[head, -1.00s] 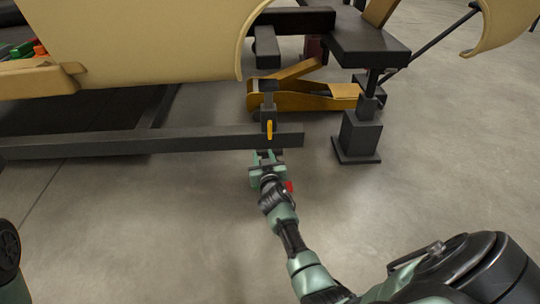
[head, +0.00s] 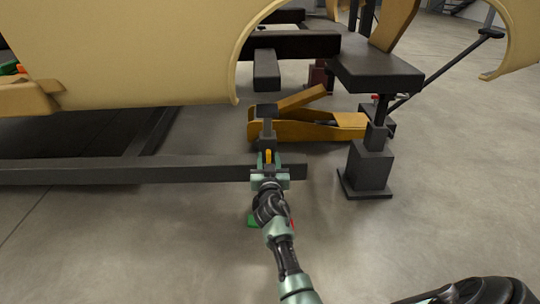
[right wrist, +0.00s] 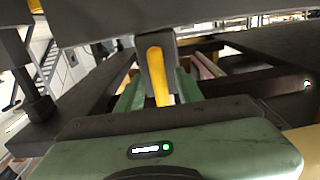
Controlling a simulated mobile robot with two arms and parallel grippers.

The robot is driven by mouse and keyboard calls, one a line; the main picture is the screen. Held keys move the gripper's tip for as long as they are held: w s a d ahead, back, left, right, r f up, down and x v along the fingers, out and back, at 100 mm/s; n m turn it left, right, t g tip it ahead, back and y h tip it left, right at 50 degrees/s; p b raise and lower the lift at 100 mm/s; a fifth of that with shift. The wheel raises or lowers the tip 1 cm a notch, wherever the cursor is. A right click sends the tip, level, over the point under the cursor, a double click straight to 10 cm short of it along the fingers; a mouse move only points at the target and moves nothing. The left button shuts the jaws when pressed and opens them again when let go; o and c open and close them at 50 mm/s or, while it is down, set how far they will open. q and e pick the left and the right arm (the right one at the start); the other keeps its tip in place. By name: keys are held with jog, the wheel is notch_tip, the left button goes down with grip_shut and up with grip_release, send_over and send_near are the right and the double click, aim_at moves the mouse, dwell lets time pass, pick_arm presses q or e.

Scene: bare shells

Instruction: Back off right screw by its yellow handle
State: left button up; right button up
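The right screw (head: 267,128) is a dark upright post with a block on top, standing at the right end of a long dark beam. Its small yellow handle (head: 268,155) hangs at the beam's near face. My right gripper (head: 269,168) is at the handle, with a finger on either side of it. In the right wrist view the yellow handle (right wrist: 160,78) stands between the two green fingers (right wrist: 158,98), which are apart; I cannot tell whether they touch it. My left gripper is not in view.
The long dark beam (head: 120,172) runs left from the screw. A large cream car shell (head: 130,55) hangs over it. A yellow jack (head: 300,122) lies behind, and a dark stand (head: 368,170) is to the right.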

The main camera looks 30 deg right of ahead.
grip_shut()
